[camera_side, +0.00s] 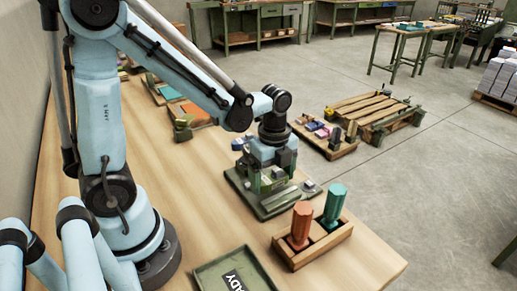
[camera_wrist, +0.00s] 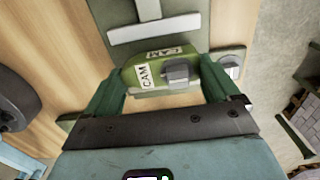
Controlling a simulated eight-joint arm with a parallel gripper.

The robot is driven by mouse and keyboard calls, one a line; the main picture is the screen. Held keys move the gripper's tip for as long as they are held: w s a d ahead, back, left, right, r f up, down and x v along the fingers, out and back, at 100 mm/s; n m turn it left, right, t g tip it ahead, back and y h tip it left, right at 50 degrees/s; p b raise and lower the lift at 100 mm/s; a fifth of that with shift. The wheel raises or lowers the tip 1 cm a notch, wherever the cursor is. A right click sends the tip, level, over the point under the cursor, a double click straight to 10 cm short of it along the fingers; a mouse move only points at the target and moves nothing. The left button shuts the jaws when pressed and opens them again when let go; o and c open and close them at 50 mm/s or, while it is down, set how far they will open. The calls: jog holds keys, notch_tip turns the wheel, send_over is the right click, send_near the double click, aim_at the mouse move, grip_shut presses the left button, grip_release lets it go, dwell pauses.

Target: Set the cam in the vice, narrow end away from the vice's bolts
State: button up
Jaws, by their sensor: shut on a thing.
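My gripper (camera_side: 270,178) is down over the green vice (camera_side: 272,208) in the side view. In the wrist view the gripper (camera_wrist: 164,76) is shut on the green cam (camera_wrist: 146,76), which carries white CAM labels and a grey metal block on its face. The fingers grip it at its left and right ends. In the side view the gripper mostly hides the cam.
A wooden holder (camera_side: 313,246) with an orange-brown piece (camera_side: 300,226) and a teal piece (camera_side: 334,206) stands close in front of the vice. A green tray (camera_side: 233,272) lies at the table's front. Bare table (camera_side: 205,215) lies left of the vice.

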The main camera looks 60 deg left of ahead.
aim_at(273, 179)
jog(key=shift+f, duration=0.75)
jog(key=shift+f, duration=0.15)
jog(key=o, duration=1.1)
jog(key=s+r+n+t, duration=0.1)
jog(key=r+n+t, duration=0.1)
jog(key=r+n, duration=0.2)
jog(key=s+r+n+t, duration=0.1)
jog(key=r+n, duration=0.3)
jog(key=n, duration=0.4)
jog(key=s+r+n+t, duration=0.1)
jog(key=r+n+t, duration=0.3)
jog(key=n, duration=0.2)
jog(key=shift+d, duration=0.4)
